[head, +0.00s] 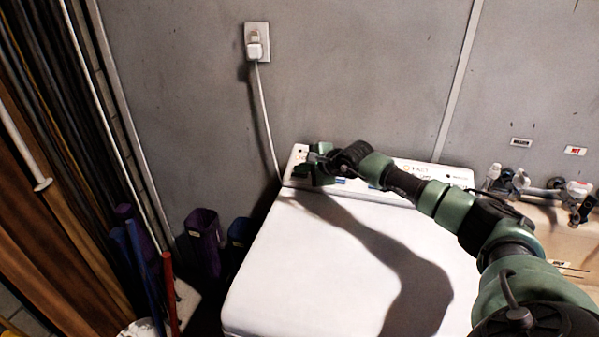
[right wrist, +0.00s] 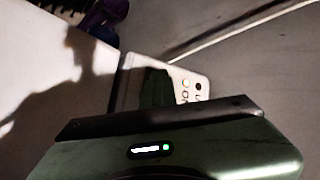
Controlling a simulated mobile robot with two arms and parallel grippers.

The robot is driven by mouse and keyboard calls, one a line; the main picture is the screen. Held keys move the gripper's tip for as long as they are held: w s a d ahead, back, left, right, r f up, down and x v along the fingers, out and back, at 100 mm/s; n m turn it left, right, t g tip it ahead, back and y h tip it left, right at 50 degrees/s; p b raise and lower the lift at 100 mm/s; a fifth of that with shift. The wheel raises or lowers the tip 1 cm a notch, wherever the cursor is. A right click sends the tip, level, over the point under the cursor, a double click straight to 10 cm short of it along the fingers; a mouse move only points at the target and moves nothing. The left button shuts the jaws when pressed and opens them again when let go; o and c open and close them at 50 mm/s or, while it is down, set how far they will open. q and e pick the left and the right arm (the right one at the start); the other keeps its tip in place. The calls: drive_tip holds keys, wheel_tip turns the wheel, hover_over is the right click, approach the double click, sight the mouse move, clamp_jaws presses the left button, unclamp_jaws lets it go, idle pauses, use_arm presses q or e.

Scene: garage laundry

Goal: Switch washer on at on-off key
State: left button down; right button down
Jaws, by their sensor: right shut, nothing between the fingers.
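The white washer (head: 330,255) stands against the grey wall, lid shut. Its control panel (head: 455,176) runs along the back edge, with small marks and keys on it. My right gripper (head: 312,168) is over the panel's left end, its fingers shut and empty. My left gripper is not in view.
A plugged outlet (head: 257,45) with a white cord is on the wall behind the washer. A sink with taps (head: 535,187) is at the right. Purple and blue containers (head: 203,235) and poles stand at the left. My right arm spans the washer's back right.

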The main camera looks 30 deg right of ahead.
drive_tip(key=shift+s+f, duration=0.1)
drive_tip(key=shift+s+a+r+p, duration=0.15)
drive_tip(key=shift+r+p, duration=0.3)
drive_tip(key=shift+r, duration=0.25)
drive_tip(key=shift+a+r+p, duration=0.1)
drive_tip(key=shift+r+p, duration=0.35)
drive_tip(key=shift+r, duration=0.15)
drive_tip(key=shift+s+a+r+p, duration=0.2)
drive_tip(key=shift+r+p, duration=0.05)
drive_tip(key=shift+r, duration=0.35)
drive_tip(key=shift+s+a+r+p, duration=0.15)
drive_tip(key=shift+a+r+p, duration=0.15)
drive_tip(key=shift+r, duration=0.25)
drive_tip(key=shift+s+a+r+p, duration=0.15)
drive_tip(key=shift+s+r+p, duration=0.1)
drive_tip(key=shift+r, duration=0.35)
drive_tip(key=shift+r, duration=0.1)
